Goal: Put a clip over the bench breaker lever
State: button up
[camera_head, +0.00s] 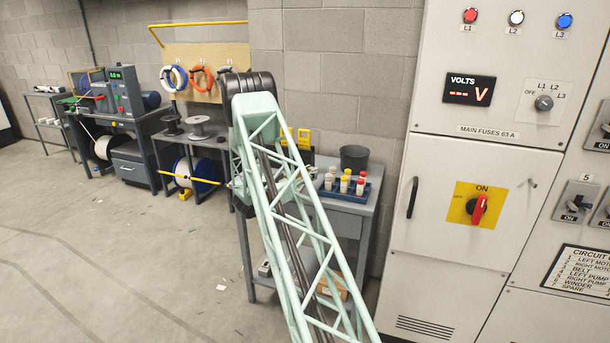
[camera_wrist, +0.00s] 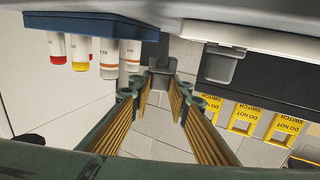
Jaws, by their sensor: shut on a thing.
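In the wrist view my gripper (camera_wrist: 158,95) has its two ribbed fingers closing in toward a small dark grey piece (camera_wrist: 161,72) at their tips. The piece looks like a clip, but its shape is partly hidden. In the head view my gripper is mostly hidden behind my pale green lattice arm, near the grey bench (camera_head: 345,205). A lighter grey block (camera_wrist: 222,66) under a dark edge stands to the right of the tips in the wrist view, apart from them. I cannot tell whether it is the bench breaker. No lever is clearly visible there.
A blue tray (camera_wrist: 85,24) of capped bottles is close to the left of my gripper. Yellow tags (camera_wrist: 243,119) hang to the right. A dark bucket (camera_head: 354,158) stands on the bench. A switch cabinet (camera_head: 470,200) is at right; the floor at left is mostly free.

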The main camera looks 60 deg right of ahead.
jog(key=w+d, duration=0.3)
jog(key=w+d+b, duration=0.1)
jog(key=w+d, duration=0.1)
jog(key=shift+w+f, duration=0.2)
jog(key=shift+f, duration=0.1)
jog(key=shift+w+d, duration=0.1)
jog(key=shift+w, duration=0.05)
jog(key=shift+w+d+f, duration=0.1)
jog(key=shift+f, duration=0.15)
jog(key=shift+f+b, duration=0.65)
jog(key=shift+f, duration=0.9)
jog(key=shift+f, duration=0.5)
jog(key=o, duration=0.8)
jog(key=shift+f, duration=0.15)
jog(key=shift+o, duration=0.2)
jog(key=shift+b, duration=0.3)
